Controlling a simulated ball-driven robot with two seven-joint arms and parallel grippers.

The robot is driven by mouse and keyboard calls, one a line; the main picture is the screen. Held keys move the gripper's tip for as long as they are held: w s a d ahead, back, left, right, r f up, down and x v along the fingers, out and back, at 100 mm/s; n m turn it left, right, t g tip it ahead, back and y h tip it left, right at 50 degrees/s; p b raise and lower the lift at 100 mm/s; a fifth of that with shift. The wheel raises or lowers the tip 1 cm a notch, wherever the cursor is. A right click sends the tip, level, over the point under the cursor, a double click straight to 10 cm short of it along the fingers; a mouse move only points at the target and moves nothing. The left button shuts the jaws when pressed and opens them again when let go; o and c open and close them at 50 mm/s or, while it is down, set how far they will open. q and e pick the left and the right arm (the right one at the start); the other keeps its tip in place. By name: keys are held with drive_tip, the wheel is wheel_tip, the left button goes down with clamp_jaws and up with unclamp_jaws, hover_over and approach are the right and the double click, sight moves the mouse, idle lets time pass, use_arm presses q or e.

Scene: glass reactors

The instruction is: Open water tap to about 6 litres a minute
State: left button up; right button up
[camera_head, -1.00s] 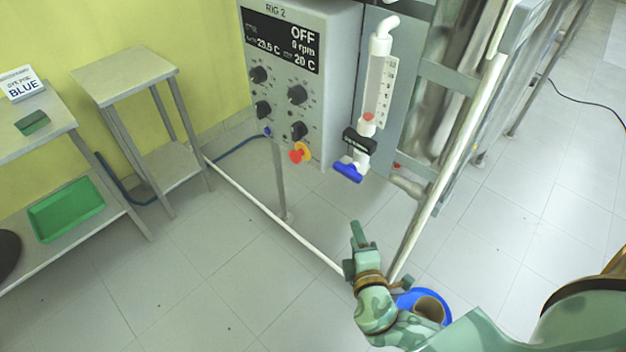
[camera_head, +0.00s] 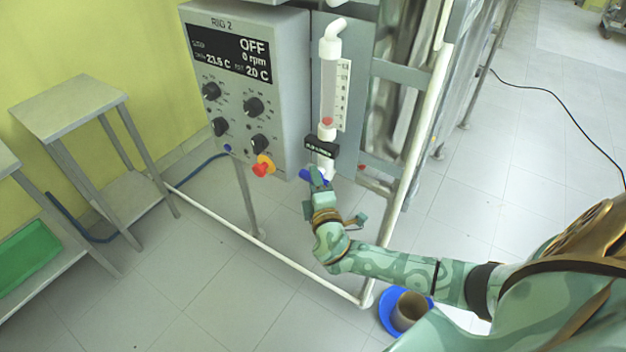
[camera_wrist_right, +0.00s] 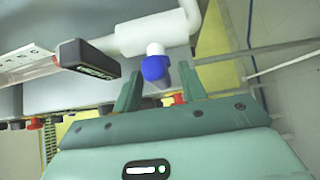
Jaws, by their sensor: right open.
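The water tap has a blue handle (camera_head: 309,177) on a white valve below the flow tube (camera_head: 335,88). The tube has a white scale, and a red float sits near its bottom. My right gripper (camera_head: 319,187) is at the tap, partly covering the blue handle. In the right wrist view, the gripper (camera_wrist_right: 159,80) is open and the end of the blue handle (camera_wrist_right: 154,67) shows between its two fingers. I cannot tell whether the fingers touch it. My left gripper is not in view.
A grey control box (camera_head: 245,80) reading OFF, 0 rpm, stands left of the tap, with a red knob (camera_head: 262,169) low on it. A black label block (camera_head: 320,147) sits just above the tap. A white frame rail (camera_head: 262,246) runs below.

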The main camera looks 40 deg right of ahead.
drive_tip(key=shift+x, duration=0.8)
drive_tip(key=c, duration=0.8)
drive_tip(key=shift+c, duration=0.2)
